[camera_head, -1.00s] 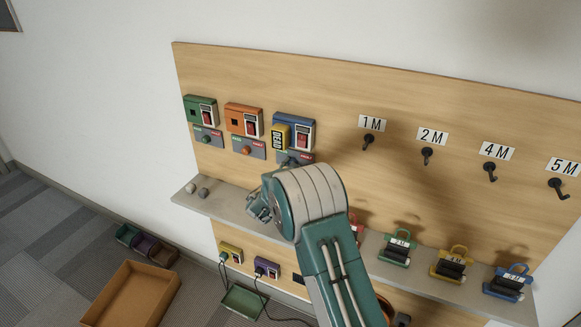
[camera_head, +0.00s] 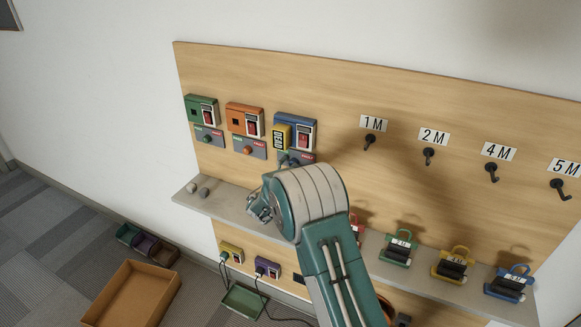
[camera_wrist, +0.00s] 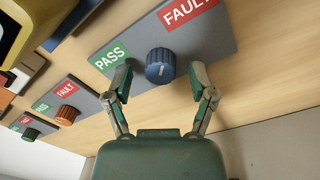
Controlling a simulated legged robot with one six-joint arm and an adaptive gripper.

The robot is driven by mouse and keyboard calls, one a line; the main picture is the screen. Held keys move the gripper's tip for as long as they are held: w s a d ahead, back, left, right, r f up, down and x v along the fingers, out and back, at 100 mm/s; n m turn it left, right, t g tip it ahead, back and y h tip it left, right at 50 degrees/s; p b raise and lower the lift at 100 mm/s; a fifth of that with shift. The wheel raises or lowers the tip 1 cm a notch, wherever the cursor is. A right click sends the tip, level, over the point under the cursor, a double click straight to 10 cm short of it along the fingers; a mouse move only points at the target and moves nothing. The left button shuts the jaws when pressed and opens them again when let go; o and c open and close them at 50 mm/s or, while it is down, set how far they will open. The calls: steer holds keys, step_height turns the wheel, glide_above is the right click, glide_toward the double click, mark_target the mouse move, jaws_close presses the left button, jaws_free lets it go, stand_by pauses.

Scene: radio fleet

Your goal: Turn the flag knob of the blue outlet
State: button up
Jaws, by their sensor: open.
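The blue outlet (camera_head: 307,126) is on the board, right of the orange and green ones, with a yellow plug-like block (camera_head: 281,138) on its left part. Below it is a grey plate with a blue knob (camera_wrist: 160,66). In the wrist view a green PASS label (camera_wrist: 110,56) is left of the knob and a red FAULT label (camera_wrist: 186,12) is above right. My gripper (camera_wrist: 160,80) is open, its fingertips on either side of the knob. I cannot tell whether they touch it. In the head view my arm partly hides the knob area.
An orange knob (camera_wrist: 67,115) and a green knob (camera_wrist: 30,133) sit on their own plates alongside. A grey shelf (camera_head: 232,208) juts out below. Hooks under labels 1M to 5M and several coloured devices are to the right. An open brown box (camera_head: 133,293) is on the floor.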

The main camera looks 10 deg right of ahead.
steer(key=v, duration=1.2)
steer(key=shift+w+f, duration=0.1)
steer(key=s+d+r+m+g+h, duration=0.1)
steer(key=s+d+r+m+g, duration=0.45)
steer(key=s+d, duration=0.2)
steer(key=s+d+r+m+g, duration=0.5)
steer(key=s+d+m, duration=0.15)
steer(key=s, duration=0.25)
steer(key=s+a+r+m+y, duration=0.1)
steer(key=s+a+m+y, duration=0.2)
steer(key=s, duration=0.7)
steer(key=s+a+r+m+y, duration=0.2)
steer(key=s+a+m+y, duration=0.2)
steer(key=s+m+y, duration=0.4)
steer(key=s+t, duration=0.1)
steer(key=s, duration=0.2)
steer(key=shift+s+a, duration=0.15)
steer(key=shift+s, duration=0.05)
